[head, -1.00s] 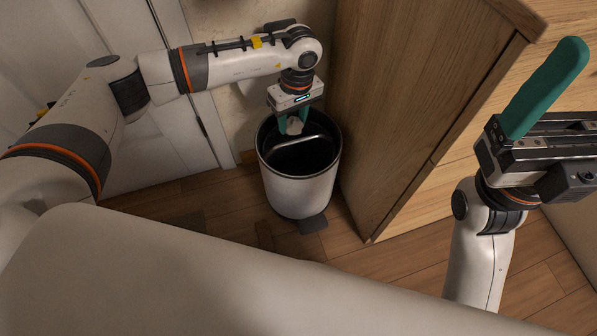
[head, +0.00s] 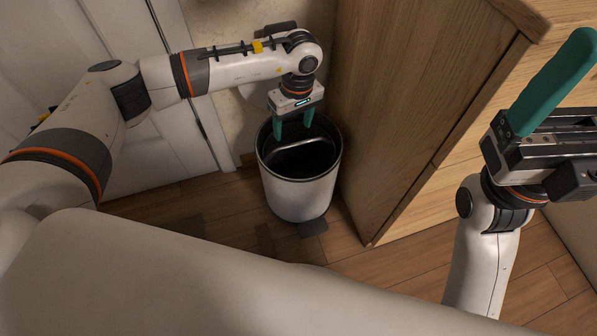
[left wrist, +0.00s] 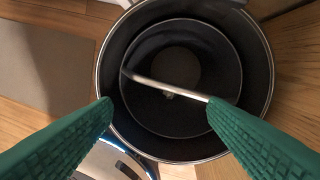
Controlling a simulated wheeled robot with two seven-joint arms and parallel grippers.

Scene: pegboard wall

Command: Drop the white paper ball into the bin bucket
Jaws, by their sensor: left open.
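The bin bucket (head: 300,196) is a white round bin with a dark inside and a metal handle across it, upright on the floor. My left gripper (head: 294,128) points down over its opening, open and empty, with its teal fingers apart. The left wrist view looks down past the open left gripper (left wrist: 158,106) into the bin bucket (left wrist: 256,62). The white paper ball is not clearly seen in any view now. A small pale spot shows beside the handle inside the bin, too small to tell. My right gripper is at the right edge of the head view, away from the bin, one teal finger showing.
A wooden cabinet (head: 400,110) stands close to the right of the bin. A pale door (head: 165,150) and wall are behind and to the left. The bin's dark pedal (head: 313,227) sticks out at the front over the wooden floor (head: 215,225).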

